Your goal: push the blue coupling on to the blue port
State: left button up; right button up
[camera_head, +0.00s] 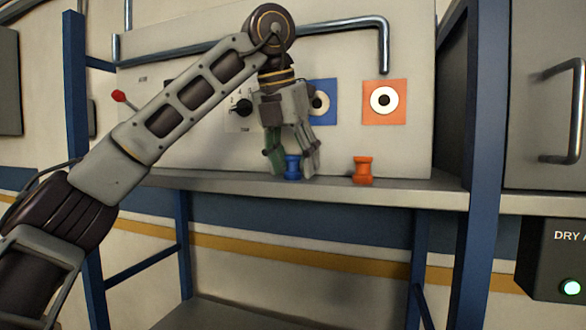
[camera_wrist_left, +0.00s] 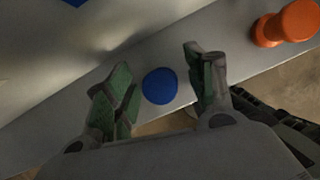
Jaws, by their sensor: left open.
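The blue coupling (camera_head: 292,168) stands upright on the shelf; in the left wrist view its round blue top (camera_wrist_left: 160,86) shows between my fingers. My left gripper (camera_head: 291,170) points down over it from above, with one finger on either side; it also shows in the left wrist view (camera_wrist_left: 160,92). The gripper is open, with a gap between each finger and the coupling in the wrist view. The blue port (camera_head: 325,101) is a blue square with a pale ring on the panel behind, partly hidden by my gripper. My right gripper is not in view.
An orange coupling (camera_head: 362,170) stands on the shelf to the right, also in the left wrist view (camera_wrist_left: 286,23). The orange port (camera_head: 384,102) is above it. A dial (camera_head: 243,107), a red-tipped lever (camera_head: 118,96) and a pipe (camera_head: 384,50) are on the panel. Blue posts (camera_head: 480,150) flank the shelf.

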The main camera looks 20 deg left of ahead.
pick_arm(q)
jog(key=shift+c, duration=0.2)
jog(key=c, duration=1)
jog(key=shift+s+r, duration=0.1)
jog(key=shift+r, duration=0.05)
jog(key=shift+s+r, duration=0.15)
jog(key=shift+r, duration=3.3)
jog(key=s+b, duration=0.1)
jog(key=s, duration=0.5)
jog(key=s+b, duration=0.1)
jog(key=s, duration=0.6)
jog(key=s+b, duration=0.1)
jog(key=s, duration=0.5)
jog(key=shift+s+a+f, duration=0.1)
jog(key=shift+s+a, duration=0.2)
jog(key=shift+a, duration=0.05)
jog(key=shift+w, duration=0.1)
